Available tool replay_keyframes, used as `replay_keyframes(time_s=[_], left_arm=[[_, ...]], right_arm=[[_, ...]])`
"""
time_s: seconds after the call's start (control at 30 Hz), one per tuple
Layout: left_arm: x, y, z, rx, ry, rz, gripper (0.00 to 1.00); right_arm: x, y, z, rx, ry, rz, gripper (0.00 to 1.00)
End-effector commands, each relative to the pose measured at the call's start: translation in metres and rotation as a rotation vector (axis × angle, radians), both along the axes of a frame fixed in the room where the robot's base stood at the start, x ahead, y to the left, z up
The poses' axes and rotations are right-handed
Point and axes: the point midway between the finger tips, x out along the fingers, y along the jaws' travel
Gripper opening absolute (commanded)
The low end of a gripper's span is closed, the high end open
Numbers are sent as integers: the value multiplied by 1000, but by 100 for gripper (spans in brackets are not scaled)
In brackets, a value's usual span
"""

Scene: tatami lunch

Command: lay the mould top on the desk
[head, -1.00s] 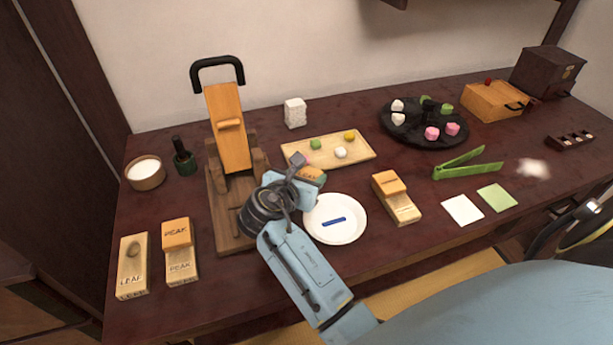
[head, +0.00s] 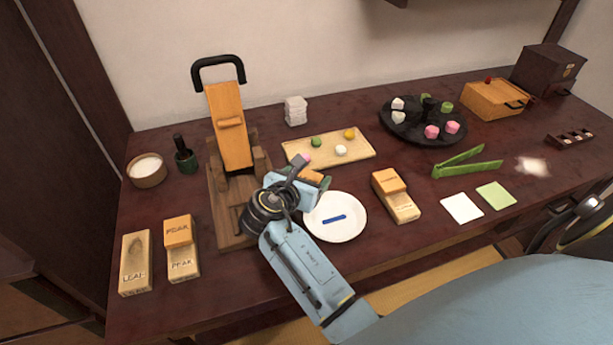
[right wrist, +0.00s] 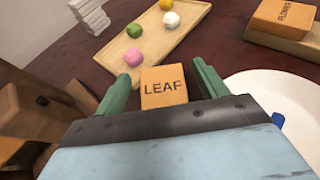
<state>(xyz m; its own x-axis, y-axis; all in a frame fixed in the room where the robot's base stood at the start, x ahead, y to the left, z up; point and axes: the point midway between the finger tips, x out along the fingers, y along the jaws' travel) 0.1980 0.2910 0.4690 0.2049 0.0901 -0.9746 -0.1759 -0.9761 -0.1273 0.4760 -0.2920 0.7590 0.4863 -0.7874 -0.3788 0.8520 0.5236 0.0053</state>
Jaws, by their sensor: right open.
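The mould top, an orange wooden block marked LEAF (right wrist: 164,87), stands between the two green fingers of my right gripper (right wrist: 160,74) in the right wrist view. The fingers are open, with a gap on each side of the block. In the head view the mould top (head: 313,176) shows partly behind my right gripper (head: 308,178), on the desk (head: 380,165) between the sweets tray and the white plate. Its underside is hidden. The pale LEAF mould base (head: 135,265) lies at the desk's front left, uncovered. My left gripper is out of view.
The white plate (head: 352,228) with a blue strip is close right of the gripper. The tray (head: 362,157) of sweets is just behind. A wooden press (head: 232,140) stands left. Other moulds (head: 183,263) (head: 402,206) and green tongs (head: 468,168) lie around.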

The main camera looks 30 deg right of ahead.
Motion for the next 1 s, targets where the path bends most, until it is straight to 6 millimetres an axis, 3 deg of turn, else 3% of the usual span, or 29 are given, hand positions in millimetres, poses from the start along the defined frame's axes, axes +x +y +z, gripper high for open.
replay_keyframes(time_s=[0.07,0.27,0.7,1.0], left_arm=[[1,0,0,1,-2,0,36],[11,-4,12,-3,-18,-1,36],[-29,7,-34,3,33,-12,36],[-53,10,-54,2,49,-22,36]], right_arm=[[-3,1,-7,5,17,1,72],[-2,1,4,5,13,0,72],[-37,60,39,5,10,1,72],[-56,90,53,1,8,-1,72]])
